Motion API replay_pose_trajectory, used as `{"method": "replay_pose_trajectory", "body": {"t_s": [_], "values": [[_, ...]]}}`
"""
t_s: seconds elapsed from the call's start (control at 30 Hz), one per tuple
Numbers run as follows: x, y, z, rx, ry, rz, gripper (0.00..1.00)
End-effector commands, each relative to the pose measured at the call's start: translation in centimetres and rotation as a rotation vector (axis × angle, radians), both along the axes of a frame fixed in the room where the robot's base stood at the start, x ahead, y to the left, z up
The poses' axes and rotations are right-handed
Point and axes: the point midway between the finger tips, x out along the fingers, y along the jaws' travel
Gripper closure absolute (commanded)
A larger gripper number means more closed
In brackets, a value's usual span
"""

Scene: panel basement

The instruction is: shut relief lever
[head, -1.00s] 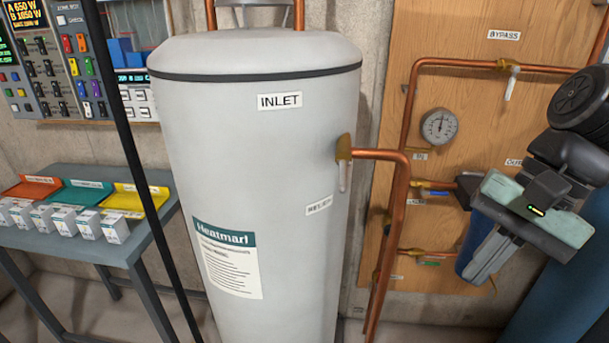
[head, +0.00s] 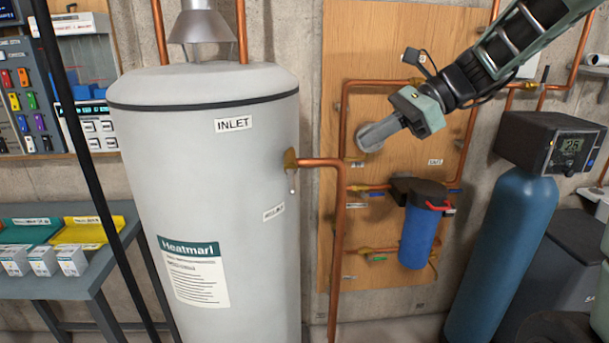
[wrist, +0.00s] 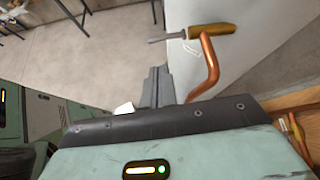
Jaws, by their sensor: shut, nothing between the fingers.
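The relief lever (head: 292,184) is a small pale handle hanging down below a brass valve (head: 290,160) on the right side of the grey tank (head: 200,120). A copper pipe (head: 325,162) runs right from that valve and bends down. In the wrist view the lever (wrist: 166,39) sticks out left from the brass body (wrist: 212,31), beyond my fingers and apart from them. My gripper (head: 370,138) is shut and empty, to the right of the lever and a little higher, in front of the wooden board. It also shows in the wrist view (wrist: 157,72).
A blue filter (head: 417,235) and a blue softener cylinder (head: 500,240) are at right. A table with trays (head: 90,270) is at left. My arm covers part of the board.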

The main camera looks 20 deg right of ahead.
Motion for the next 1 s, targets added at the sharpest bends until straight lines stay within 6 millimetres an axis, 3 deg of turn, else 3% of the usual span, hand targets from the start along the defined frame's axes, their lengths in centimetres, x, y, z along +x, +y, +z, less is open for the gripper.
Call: {"method": "replay_pose_trajectory", "body": {"t_s": [0.23,0.7,1.0], "values": [[0.6,1.7,-1.0,0.002,0.004,0.003,1.00],[3.4,8.8,-6.0,0.001,0.004,0.004,1.00],[4.2,10.8,-7.7,-0.001,0.000,0.003,1.00]]}}
